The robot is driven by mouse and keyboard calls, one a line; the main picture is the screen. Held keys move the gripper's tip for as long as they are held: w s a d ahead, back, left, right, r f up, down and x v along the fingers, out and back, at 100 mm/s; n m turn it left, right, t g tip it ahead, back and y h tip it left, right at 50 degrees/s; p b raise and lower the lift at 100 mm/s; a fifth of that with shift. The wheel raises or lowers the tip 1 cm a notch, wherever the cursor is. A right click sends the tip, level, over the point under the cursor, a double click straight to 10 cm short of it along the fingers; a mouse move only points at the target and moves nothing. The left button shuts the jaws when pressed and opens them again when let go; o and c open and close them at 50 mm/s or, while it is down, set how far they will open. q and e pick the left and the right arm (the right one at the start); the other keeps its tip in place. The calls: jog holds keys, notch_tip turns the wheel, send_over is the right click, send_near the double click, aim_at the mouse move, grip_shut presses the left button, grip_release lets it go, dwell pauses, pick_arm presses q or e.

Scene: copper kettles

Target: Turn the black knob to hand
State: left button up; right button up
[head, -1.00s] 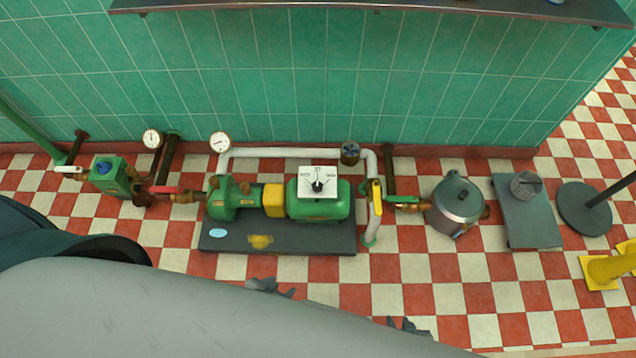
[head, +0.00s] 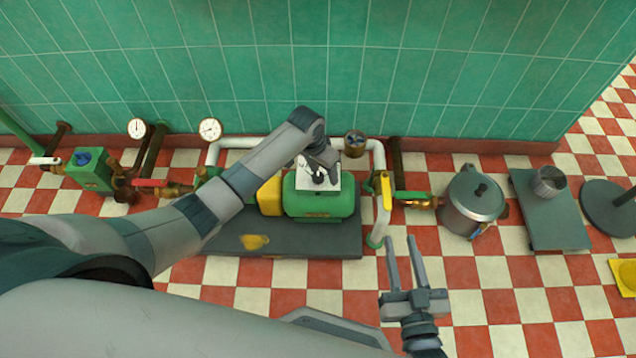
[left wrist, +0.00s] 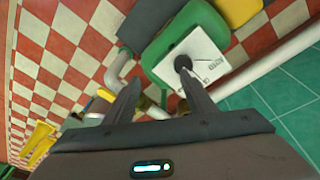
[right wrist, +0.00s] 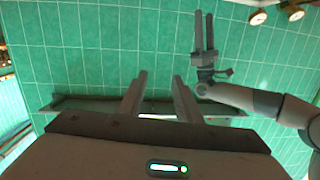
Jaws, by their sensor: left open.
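The black knob (left wrist: 183,63) sits on a white labelled plate (left wrist: 203,53) in the left wrist view. The plate (head: 303,163) also shows on top of the green pump motor (head: 320,205) in the head view, where my left gripper (head: 321,174) covers part of it. That gripper is open; in the left wrist view one finger overlaps the knob's edge and the other lies beside the plate. I cannot tell whether it touches the knob. The knob's pointer direction is unclear. My right gripper (head: 402,240) is open and empty above the floor, right of the pump base.
White pipes (head: 384,200), a yellow-handled valve (head: 386,185) and gauges (head: 210,129) surround the pump. A grey pot (head: 472,205) and a grey slab (head: 550,215) stand to the right. The green tiled wall (head: 330,70) rises behind. The checkered floor in front is largely free.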

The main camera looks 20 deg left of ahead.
pick_arm(q)
jog(key=w+a+r+m+g+y+b, duration=0.1)
jog(key=w+a+r+b, duration=0.2)
jog(key=r, duration=0.6)
jog(key=shift+w+r+g+y+b, duration=0.25)
jog(key=shift+w+b, duration=0.25)
jog(key=shift+b, duration=0.35)
pick_arm(e)
jog(key=s+r+t+y, duration=0.1)
jog(key=s+r+t, duration=0.2)
jog(key=r, duration=0.9)
jog(key=shift+s+t+y, duration=0.15)
jog(key=shift+t+y, duration=0.15)
jog(key=shift+t, duration=0.2)
pick_arm(q)
jog(key=shift+f, duration=0.15)
pick_arm(e)
jog(key=shift+a+r, duration=0.1)
jog(key=shift+r, duration=0.05)
